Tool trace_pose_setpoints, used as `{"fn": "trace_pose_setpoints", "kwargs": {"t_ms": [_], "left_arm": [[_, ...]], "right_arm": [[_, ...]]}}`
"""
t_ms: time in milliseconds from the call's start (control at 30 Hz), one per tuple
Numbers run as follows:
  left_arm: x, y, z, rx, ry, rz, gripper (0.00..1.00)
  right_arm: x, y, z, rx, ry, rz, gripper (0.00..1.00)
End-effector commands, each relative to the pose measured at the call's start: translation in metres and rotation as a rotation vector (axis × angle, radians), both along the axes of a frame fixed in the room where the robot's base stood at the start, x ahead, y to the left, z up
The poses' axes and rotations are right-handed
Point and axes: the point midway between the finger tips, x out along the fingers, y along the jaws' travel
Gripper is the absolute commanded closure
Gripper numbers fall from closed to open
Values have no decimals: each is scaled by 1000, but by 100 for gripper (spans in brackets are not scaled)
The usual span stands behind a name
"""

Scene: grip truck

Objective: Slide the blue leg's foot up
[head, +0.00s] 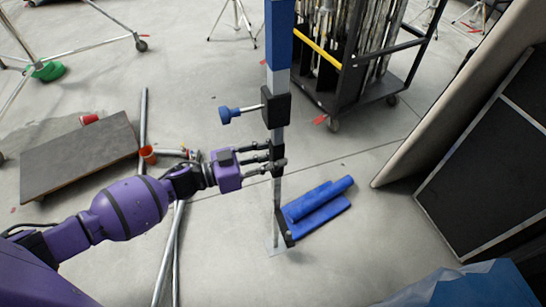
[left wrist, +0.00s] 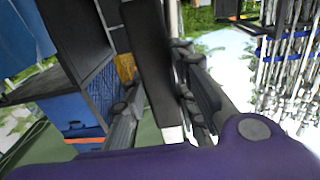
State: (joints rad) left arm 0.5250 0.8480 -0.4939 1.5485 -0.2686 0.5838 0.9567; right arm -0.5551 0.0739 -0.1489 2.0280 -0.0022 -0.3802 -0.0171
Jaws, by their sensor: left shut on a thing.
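The blue leg (head: 279,38) stands upright right of the middle in the head view. Its upper part is blue, with a black clamp block (head: 276,107) below it. A blue knob (head: 225,115) sticks out to the left of the block. A narrow grey shaft runs down to the foot (head: 286,234), a small dark end piece close to the floor. My left gripper (head: 277,158) is shut on the foot's shaft, below the clamp block. In the left wrist view a dark bar (left wrist: 148,60) lies between the fingers. My right gripper is not in view.
Blue rolled mats (head: 318,203) lie right of the foot. A black cart (head: 350,85) with many metal stands is behind the leg. A dark flat board (head: 80,158) and metal poles (head: 168,250) lie at the left. Large panels (head: 490,165) lean at the right.

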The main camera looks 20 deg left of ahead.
Motion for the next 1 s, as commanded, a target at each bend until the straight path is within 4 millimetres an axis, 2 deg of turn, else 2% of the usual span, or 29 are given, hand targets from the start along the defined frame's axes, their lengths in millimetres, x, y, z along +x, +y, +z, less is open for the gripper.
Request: {"fn": "trace_pose_setpoints", "kwargs": {"t_ms": [33,167,200,333,600,733,867,1000], "left_arm": [[3,0,8,-14,-7,0,100],[4,0,9,-15,-9,0,100],[4,0,9,-15,-9,0,70],[3,0,7,-12,-8,0,55],[2,0,4,-7,-4,0,55],[-2,6,3,-5,-3,1,55],[-14,23,2,-3,-2,1,55],[-31,49,2,-2,-2,2,55]], "right_arm": [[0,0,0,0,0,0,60],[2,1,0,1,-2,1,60],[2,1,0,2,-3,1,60],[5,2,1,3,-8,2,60],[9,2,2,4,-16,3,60],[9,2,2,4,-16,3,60],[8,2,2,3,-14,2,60],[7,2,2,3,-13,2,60]]}}
